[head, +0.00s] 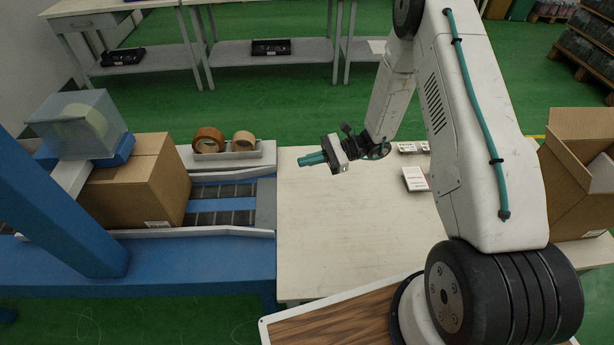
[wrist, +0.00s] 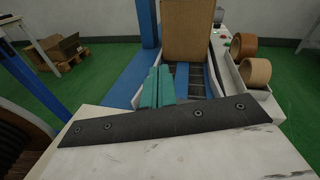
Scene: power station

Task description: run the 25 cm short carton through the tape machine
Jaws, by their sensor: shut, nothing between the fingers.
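A closed brown carton (head: 139,182) stands on the belt of the tape machine (head: 205,275), under its tape head (head: 82,125) at the left of the head view. The carton (wrist: 188,30) also shows at the top of the wrist view, straight beyond my fingers. My gripper (head: 306,160) has teal fingers, shut and empty, above the pale table and apart from the carton. The fingers (wrist: 158,88) point along the belt in the wrist view. The carton's far side is hidden, and I cannot read its size.
An open carton (head: 578,190) stands at the far right, partly behind my arm. Two tape rolls (head: 208,140) sit in a tray beside the belt. The pale table (head: 335,225) is mostly clear, with a small white card (head: 415,179) near my arm.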

